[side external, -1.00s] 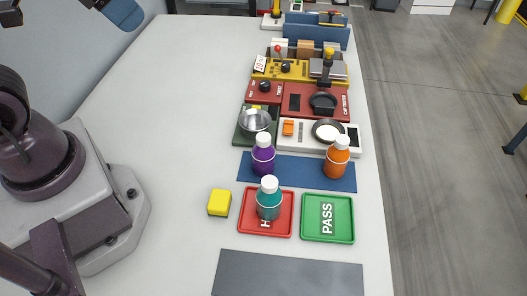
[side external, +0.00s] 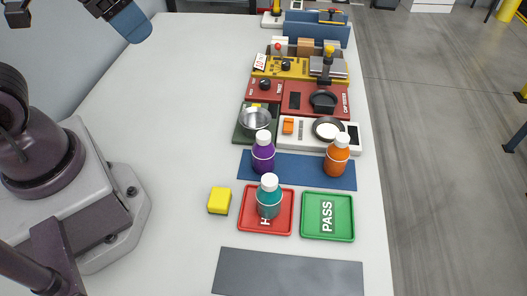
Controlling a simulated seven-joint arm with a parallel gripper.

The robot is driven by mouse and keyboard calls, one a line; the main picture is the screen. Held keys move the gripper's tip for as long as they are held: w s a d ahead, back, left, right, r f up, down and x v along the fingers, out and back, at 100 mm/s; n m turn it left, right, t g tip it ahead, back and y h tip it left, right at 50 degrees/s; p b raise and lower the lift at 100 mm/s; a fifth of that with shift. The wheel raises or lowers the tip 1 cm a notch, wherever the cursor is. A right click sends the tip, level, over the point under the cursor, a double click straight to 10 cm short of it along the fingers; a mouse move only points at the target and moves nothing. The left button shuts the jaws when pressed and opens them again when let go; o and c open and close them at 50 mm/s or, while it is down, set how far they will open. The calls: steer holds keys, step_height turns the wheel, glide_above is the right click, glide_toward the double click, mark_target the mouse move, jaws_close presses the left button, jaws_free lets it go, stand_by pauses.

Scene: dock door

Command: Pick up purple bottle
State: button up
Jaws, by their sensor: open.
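The purple bottle (side external: 263,153) with a white cap stands upright at the left end of a blue mat (side external: 300,172). My gripper (side external: 124,18) shows only in part at the top left edge, with a blue tip. It is open, high and well away from the purple bottle, with nothing seen in it. The rest of it is cut off by the frame.
An orange bottle (side external: 336,155) stands on the mat's right end. A teal bottle (side external: 268,197) stands on the red tray (side external: 283,227), close in front of the purple one. A metal bowl (side external: 254,119) is just behind. The table's left side is clear.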

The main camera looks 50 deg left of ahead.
steer(key=a+f+m+g+y, duration=0.3)
steer(key=f+m+g+y, duration=0.2)
steer(key=f+m+y, duration=1.05)
steer(key=m+t+h, duration=1.6)
steer(key=m+t, duration=0.2)
steer(key=m, duration=0.2)
glide_toward(268, 134)
steer(key=w, duration=0.1)
steer(key=w+f, duration=0.1)
steer(key=w, duration=0.1)
steer(key=shift+w+a+y, duration=0.1)
steer(key=shift+w+y, duration=0.15)
steer(key=shift+w+r, duration=0.1)
steer(key=shift+w, duration=0.1)
steer(key=w, duration=0.7)
steer(key=shift+d, duration=0.2)
jaws_close()
steer(key=shift+r, duration=0.1)
